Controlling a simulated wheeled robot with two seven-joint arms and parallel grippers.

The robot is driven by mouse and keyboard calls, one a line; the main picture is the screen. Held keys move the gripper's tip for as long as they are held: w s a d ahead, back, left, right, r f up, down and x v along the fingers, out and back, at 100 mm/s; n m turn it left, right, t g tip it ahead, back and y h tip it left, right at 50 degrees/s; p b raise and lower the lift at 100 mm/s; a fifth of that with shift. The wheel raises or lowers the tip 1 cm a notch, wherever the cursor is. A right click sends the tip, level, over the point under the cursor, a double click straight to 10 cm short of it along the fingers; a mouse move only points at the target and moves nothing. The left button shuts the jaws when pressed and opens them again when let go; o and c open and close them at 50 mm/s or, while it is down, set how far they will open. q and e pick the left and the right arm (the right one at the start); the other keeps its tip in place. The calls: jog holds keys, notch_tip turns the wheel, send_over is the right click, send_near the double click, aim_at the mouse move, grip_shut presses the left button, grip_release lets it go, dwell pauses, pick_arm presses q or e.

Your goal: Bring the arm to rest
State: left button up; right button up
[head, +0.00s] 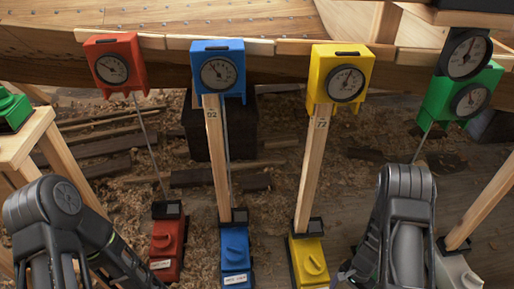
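My left and right arms show in the lower left and lower right corners of the head view, bent at dark grey joints. Their lower parts run out of the bottom edge, and I see neither gripper's fingertips. Both arms appear apart from the gauges and posts, though the right one is close to the yellow base unit (312,262).
Red (128,47), blue (234,50), yellow (360,64) and green (435,105) gauge boxes line the wooden hull (200,17). A red base (165,250), a blue base (235,258) and a white base (452,272) stand below. A wooden stand (22,143) holds a green box (12,110).

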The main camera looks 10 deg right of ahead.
pick_arm(q)
notch_tip(320, 180, up, 26)
jog(key=s+d+p, duration=0.1)
jog(key=p, duration=2.4)
pick_arm(e)
jog(key=s+a+r+n, duration=0.2)
jog(key=a+r+n, duration=0.1)
jog(key=a+r, duration=0.5)
jog(key=s+a+r+n+t+y, duration=0.1)
jog(key=s+a+r+n, duration=0.2)
jog(key=a+r, duration=0.6)
jog(key=s+a+r+n+t+y, duration=0.1)
jog(key=s+a+r+n, duration=0.2)
jog(key=a+r, duration=0.6)
notch_tip(320, 180, up, 7)
jog(key=shift+r+n, duration=0.1)
jog(key=shift+n, duration=0.3)
pick_arm(q)
jog(key=shift+f, duration=0.15)
pick_arm(e)
jog(key=shift+f, duration=0.2)
